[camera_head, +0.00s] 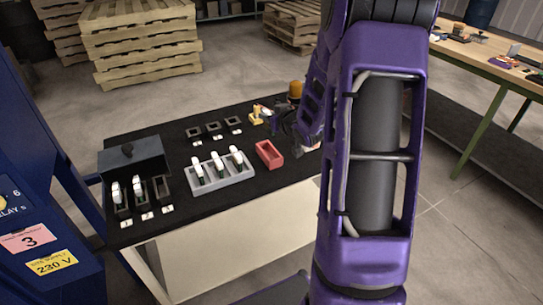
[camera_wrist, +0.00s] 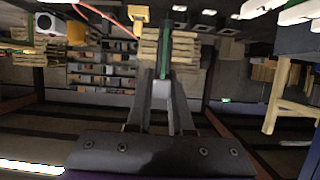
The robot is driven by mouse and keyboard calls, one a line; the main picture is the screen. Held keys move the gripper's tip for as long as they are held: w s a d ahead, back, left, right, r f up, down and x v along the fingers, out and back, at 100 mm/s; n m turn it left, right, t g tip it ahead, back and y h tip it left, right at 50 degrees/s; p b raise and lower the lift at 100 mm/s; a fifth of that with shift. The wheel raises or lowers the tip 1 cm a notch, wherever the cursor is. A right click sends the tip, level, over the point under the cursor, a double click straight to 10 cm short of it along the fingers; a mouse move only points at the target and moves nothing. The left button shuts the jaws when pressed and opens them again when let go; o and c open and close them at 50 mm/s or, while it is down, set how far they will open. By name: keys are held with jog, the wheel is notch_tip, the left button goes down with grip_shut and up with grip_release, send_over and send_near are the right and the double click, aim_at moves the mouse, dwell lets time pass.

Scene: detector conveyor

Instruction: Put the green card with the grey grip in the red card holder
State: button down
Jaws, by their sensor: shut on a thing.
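The red card holder (camera_head: 268,154) is an open, empty-looking box on the black table top in the head view. My gripper (camera_head: 301,143) is just right of it, mostly hidden behind my purple arm. In the wrist view my gripper (camera_wrist: 161,88) is shut on the grey grip (camera_wrist: 162,91) of the green card (camera_wrist: 164,50). The card shows as a thin green strip, edge-on, pointing away from the fingers. The red holder is not visible in the wrist view, and the card cannot be made out in the head view.
A grey rack (camera_head: 222,178) with several white-gripped cards stands left of the red holder. A black box (camera_head: 133,158) and dark holders are further left. Small empty holders (camera_head: 213,128), a yellow part (camera_head: 257,115) and an orange lamp (camera_head: 295,89) are behind.

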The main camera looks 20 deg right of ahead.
notch_tip(320, 180, down, 10)
jog(key=shift+b, duration=0.95)
jog(key=shift+f, duration=0.1)
jog(key=shift+f, duration=0.15)
jog(key=c, duration=0.8)
grip_release()
jog(key=shift+r, duration=0.2)
jog(key=shift+s+r, duration=0.1)
jog(key=shift+r, duration=0.1)
jog(key=p+v, duration=0.1)
jog(key=v, duration=1)
jog(key=shift+s+d+r, duration=0.1)
jog(key=shift+s, duration=0.25)
